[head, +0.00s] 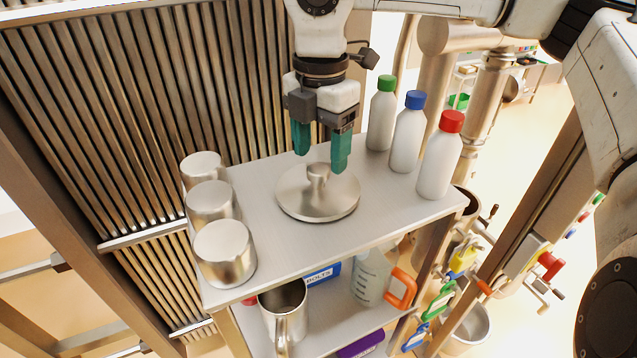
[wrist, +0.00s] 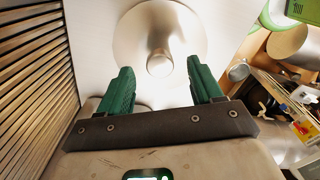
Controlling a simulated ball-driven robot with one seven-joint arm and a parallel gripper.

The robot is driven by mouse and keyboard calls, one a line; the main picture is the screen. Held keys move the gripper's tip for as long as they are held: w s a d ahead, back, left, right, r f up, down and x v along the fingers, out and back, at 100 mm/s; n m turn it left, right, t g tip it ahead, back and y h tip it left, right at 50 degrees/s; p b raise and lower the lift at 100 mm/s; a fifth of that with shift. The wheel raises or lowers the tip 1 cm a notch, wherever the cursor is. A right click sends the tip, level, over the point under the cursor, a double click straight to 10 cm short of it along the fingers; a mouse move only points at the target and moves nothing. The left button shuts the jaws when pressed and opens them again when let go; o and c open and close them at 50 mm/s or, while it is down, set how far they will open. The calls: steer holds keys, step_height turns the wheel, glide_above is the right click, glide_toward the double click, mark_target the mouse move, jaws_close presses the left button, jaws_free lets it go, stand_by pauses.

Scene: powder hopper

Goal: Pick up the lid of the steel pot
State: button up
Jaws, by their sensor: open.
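The steel lid (head: 318,204) lies flat on the grey top shelf, a round disc with a raised knob (head: 318,175) at its centre. My gripper (head: 320,162) has green fingers and is open and empty above the lid, pointing down, with the knob close below the fingertips. In the wrist view the lid (wrist: 135,45) is ahead of my gripper (wrist: 163,78), and its knob (wrist: 160,62) shows between and just beyond the two fingertips. The pot itself cannot be told apart with certainty; the lid appears to rest on the shelf.
Several steel canisters (head: 225,255) stand along the shelf's left edge. Three white bottles with green, blue and red caps (head: 440,155) stand at the right. A slatted metal panel (head: 150,100) rises behind at left. A steel jug (head: 283,310) and a clear container (head: 371,275) are on the lower shelf.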

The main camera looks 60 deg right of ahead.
mark_target(318, 168)
steer(key=shift+a+f+p, duration=0.2)
steer(key=shift+f+p, duration=0.35)
steer(key=shift+f, duration=1.6)
steer(key=shift+w, duration=0.1)
jaws_close()
